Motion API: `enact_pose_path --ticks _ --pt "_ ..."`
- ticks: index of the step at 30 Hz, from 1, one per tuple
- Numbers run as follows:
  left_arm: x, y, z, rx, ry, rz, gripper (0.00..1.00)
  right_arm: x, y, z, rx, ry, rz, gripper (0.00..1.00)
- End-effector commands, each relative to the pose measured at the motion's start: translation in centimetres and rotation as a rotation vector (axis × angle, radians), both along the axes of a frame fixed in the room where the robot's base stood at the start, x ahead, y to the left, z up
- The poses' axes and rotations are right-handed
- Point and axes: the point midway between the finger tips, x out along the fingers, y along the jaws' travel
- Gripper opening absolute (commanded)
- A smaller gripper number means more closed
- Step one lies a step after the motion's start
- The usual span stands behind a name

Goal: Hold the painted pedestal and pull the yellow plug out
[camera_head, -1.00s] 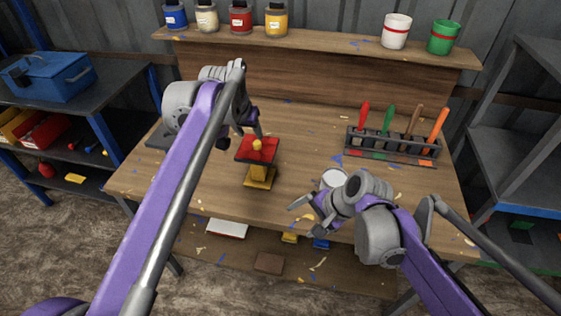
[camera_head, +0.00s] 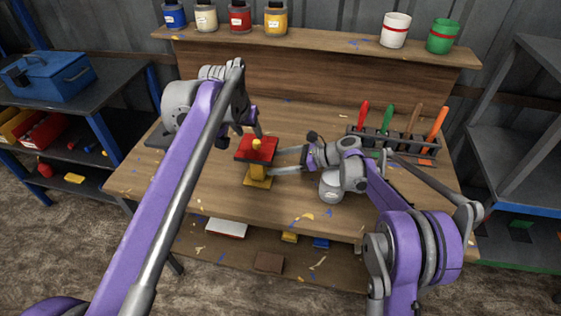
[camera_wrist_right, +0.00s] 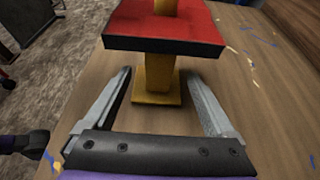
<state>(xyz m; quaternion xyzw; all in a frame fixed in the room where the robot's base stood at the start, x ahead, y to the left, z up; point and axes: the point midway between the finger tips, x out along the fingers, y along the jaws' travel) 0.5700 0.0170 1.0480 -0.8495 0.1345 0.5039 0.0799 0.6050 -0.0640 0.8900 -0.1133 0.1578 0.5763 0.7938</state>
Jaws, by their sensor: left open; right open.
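The painted pedestal (camera_head: 258,171) stands upright on the workbench, with a red, dark-edged top and a yellow column and foot. In the right wrist view its yellow column (camera_wrist_right: 158,72) shows under the red top. The yellow plug (camera_head: 257,143) stands up from the top; its lower part shows in the right wrist view (camera_wrist_right: 165,6). My left gripper (camera_head: 249,129) is open just above and behind the plug, partly hidden by its own arm. My right gripper (camera_head: 279,161) is open and level at the pedestal's right side. Its fingers (camera_wrist_right: 157,80) point to either side of the column, apart from it.
A tool rack (camera_head: 395,145) with several coloured handles stands at the bench's right. Paint jars and cups line the back shelf (camera_head: 330,40). Coloured scraps litter the bench (camera_head: 215,190).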

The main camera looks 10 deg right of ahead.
Motion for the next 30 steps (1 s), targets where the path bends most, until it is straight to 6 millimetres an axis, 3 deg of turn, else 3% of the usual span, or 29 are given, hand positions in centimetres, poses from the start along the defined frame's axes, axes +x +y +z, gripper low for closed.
enact_pose_path --ticks 15,21,30 --pt "0.0 0.0 0.0 0.0 0.0 0.0 0.5 2.3 7.5 -3.2 -0.001 -0.001 0.003 0.9" --pt "0.0 0.0 0.0 0.0 0.0 0.0 0.5 2.8 8.9 -3.8 -0.001 -0.001 0.003 0.9" --pt "0.0 0.0 0.0 0.0 0.0 0.0 0.5 2.9 9.1 -3.9 -0.002 -0.001 0.001 0.9"
